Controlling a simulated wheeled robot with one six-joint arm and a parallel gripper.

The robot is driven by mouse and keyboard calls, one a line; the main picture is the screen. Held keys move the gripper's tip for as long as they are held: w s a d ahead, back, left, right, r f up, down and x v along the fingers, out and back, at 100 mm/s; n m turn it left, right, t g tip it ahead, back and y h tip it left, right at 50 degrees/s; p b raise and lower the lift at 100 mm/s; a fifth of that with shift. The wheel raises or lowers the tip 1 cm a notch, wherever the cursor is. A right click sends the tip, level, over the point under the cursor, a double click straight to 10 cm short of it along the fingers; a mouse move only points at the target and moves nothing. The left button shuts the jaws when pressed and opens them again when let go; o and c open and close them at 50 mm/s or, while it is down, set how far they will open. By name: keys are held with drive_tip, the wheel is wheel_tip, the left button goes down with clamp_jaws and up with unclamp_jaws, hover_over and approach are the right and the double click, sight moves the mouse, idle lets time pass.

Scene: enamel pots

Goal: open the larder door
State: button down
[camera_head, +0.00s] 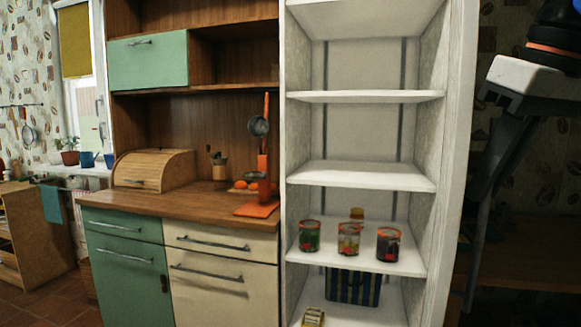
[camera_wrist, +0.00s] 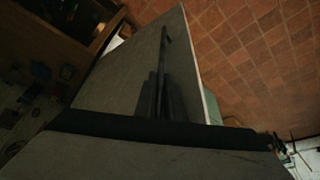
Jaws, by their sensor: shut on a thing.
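The larder (camera_head: 365,96) stands open in the head view, with its white shelves and back wall in plain sight. In the wrist view the larder door (camera_wrist: 115,75) is a dim grey panel with a pale edge, seen at a slant. A long dark handle (camera_wrist: 164,40) runs along it. My gripper (camera_wrist: 160,92) is shut on the handle, low on the visible stretch of the bar. The fingers are dark and hard to separate from it. In the head view my arm stands at the right edge; the gripper and the door cannot be made out there.
Jars (camera_head: 348,239) stand on a lower larder shelf, above a striped box (camera_head: 352,286). A cupboard with a wooden worktop (camera_head: 180,203) adjoins on the left, holding a bread bin (camera_head: 155,170). Tiled floor (camera_wrist: 265,60) lies clear beside the door's edge in the wrist view.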

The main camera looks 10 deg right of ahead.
drive_tip(key=c, duration=1.8)
unclamp_jaws()
drive_tip(key=shift+c, duration=0.2)
drive_tip(key=shift+r, duration=0.1)
